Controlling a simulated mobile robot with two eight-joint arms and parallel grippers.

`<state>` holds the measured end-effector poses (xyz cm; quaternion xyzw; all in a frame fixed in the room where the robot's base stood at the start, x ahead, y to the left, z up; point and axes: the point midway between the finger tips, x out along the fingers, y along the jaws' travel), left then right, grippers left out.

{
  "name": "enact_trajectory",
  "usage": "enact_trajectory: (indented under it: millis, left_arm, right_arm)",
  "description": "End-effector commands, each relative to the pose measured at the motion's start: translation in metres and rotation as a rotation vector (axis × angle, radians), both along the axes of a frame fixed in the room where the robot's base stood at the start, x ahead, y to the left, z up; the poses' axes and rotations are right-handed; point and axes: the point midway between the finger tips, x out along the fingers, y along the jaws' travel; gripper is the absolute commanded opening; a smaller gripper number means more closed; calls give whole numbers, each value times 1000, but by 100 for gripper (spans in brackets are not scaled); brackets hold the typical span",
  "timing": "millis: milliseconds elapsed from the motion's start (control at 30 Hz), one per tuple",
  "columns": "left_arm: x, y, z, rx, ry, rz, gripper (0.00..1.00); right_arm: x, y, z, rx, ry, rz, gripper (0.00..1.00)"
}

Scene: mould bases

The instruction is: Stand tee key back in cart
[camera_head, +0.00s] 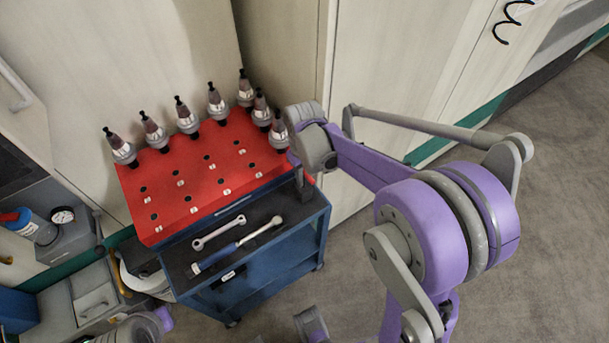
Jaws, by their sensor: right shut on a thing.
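The blue tool cart (268,268) has a red top panel (190,189) with rows of holes. My right arm reaches in from the lower right, and my right gripper (301,184) is at the cart's right edge, beside the red panel. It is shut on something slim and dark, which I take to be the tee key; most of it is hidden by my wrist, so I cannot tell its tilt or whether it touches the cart.
Several tool holders (186,118) stand along the back and right edges of the red panel, close to my right wrist. A wrench (219,233) and a blue-handled tool (235,246) lie on the dark front shelf. Pale cabinets (400,70) stand behind. The floor (560,200) at right is clear.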

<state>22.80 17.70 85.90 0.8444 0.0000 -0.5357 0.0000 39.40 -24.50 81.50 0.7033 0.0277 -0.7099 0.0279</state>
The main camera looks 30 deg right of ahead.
Motion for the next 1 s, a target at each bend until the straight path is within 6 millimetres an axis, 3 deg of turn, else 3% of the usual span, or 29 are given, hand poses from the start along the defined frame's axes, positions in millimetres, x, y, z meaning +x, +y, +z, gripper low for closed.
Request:
enact_trajectory:
  millis: [333, 367, 533, 867, 1000]
  left_arm:
    - [0, 0, -3, 0, 1, 0, 0]
    - [0, 0, -3, 0, 1, 0, 0]
    - [0, 0, -3, 0, 1, 0, 0]
    - [0, 0, -2, 0, 1, 0, 0]
    - [0, 0, 0, 0, 0, 0, 0]
  right_arm:
    - [0, 0, -3, 0, 0, 0, 0]
    - [0, 0, -3, 0, 0, 0, 26]
    - [0, 0, -3, 0, 0, 0, 57]
    - [0, 0, -1, 0, 0, 0, 58]
    - [0, 0, 15, 0, 0, 0, 58]
